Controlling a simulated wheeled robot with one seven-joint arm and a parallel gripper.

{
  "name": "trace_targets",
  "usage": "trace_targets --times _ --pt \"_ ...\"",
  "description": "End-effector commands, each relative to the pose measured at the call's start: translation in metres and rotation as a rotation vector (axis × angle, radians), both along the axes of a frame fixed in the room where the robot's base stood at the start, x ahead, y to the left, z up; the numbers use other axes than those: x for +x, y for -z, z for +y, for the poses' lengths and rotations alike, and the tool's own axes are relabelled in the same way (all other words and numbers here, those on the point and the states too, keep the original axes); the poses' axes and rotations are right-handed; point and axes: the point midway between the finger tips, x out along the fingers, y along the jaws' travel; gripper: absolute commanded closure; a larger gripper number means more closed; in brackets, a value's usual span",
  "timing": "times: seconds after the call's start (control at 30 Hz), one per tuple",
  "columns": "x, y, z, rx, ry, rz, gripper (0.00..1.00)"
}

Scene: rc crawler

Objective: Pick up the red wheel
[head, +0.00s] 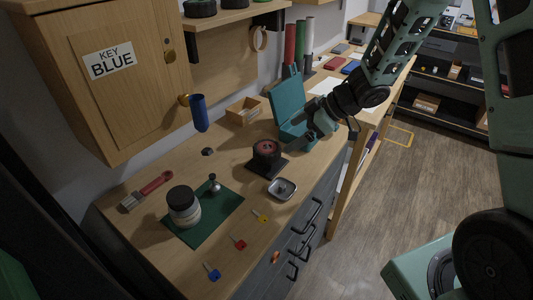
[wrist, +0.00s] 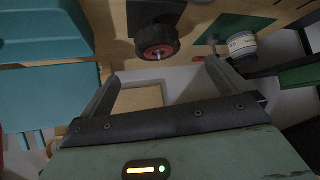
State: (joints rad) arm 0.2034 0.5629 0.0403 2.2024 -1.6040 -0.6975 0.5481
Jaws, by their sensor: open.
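The red wheel (head: 267,149), a black tyre with a red hub, sits on a dark square stand (head: 279,168) in the middle of the workbench. In the wrist view the wheel (wrist: 157,41) shows beyond the fingertips, near the top centre, with a small light pin at its hub. My gripper (head: 302,142) hangs over the bench to the right of the wheel, close to the teal case. In the wrist view my gripper (wrist: 164,76) has its fingers wide apart with nothing between them. The wheel is apart from the fingers.
An open teal case (head: 289,107) stands right behind my gripper. A small metal dish (head: 282,188) lies in front of the stand. A green mat (head: 215,222) holds a jar (head: 183,207). Blue, red and yellow keys lie near the front edge. A cabinet (head: 110,80) hangs at left.

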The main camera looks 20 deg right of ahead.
Motion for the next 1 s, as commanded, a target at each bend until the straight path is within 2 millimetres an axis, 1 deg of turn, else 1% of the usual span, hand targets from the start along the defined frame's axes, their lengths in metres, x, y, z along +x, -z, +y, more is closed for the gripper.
trace_targets --times 0.03,0.2,0.47,0.7,0.8,1.0 --pt "0.003 0.010 0.007 0.001 -0.001 0.004 0.00" --pt "0.015 0.030 0.025 0.000 -0.001 0.002 0.00" --pt "0.023 0.042 0.036 0.000 -0.001 0.000 0.00" --pt "0.038 0.066 0.056 -0.001 -0.001 0.003 0.00" --pt "0.041 0.072 0.061 -0.001 0.000 0.001 0.00" --pt "0.043 0.074 0.063 -0.001 0.001 0.000 0.00"
